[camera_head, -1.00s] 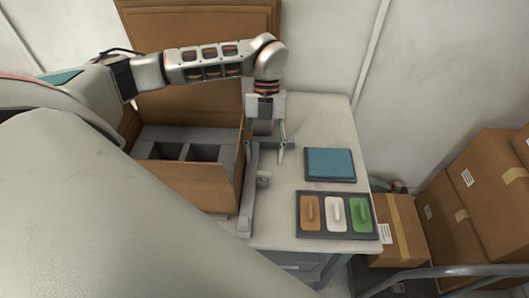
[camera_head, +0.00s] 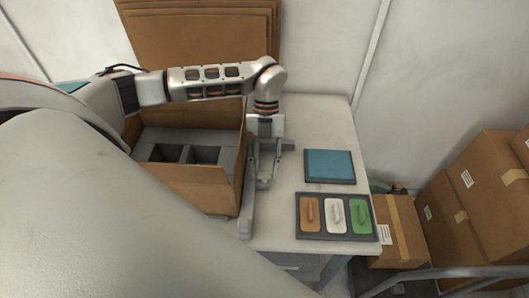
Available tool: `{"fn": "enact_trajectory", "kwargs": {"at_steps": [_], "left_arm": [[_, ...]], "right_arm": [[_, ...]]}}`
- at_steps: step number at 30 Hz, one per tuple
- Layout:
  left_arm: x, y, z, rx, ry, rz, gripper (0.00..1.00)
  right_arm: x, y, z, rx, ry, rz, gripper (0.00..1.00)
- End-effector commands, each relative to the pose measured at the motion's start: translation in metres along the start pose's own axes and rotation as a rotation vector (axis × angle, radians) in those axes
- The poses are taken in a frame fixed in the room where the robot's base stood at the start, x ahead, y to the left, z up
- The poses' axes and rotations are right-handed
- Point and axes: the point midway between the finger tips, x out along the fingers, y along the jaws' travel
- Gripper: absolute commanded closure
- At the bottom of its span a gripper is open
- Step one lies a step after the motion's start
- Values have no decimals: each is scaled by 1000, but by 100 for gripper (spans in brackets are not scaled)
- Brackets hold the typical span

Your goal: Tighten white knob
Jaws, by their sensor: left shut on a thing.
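A pale grey clamp-like fixture (camera_head: 247,213) stands on the table along the right side of an open cardboard box. The white knob on its right side shows in the earlier picture but is now mostly hidden by my fingers. My left gripper (camera_head: 265,178) reaches down from above and is shut on the white knob, with its fingers around it beside the fixture. My right gripper is not in view.
The open box (camera_head: 190,188) with grey foam inserts is left of the fixture. A blue pad (camera_head: 330,165) and a dark tray (camera_head: 337,236) with orange, white and green handled pieces lie to the right. Stacked cartons (camera_head: 490,190) stand beyond the table.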

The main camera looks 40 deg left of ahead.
Motion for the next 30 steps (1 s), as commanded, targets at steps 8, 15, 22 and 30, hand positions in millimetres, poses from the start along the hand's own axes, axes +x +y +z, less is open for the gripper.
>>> {"fn": "enact_trajectory", "kwargs": {"at_steps": [8,15,22,30], "left_arm": [[-1,-1,0,57,-2,24,90],[-1,-3,0,208,-2,87,90],[-1,-5,0,408,-3,171,90],[0,-7,-2,646,-1,270,90]], "right_arm": [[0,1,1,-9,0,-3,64],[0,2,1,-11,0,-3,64],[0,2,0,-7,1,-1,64],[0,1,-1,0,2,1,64]]}}
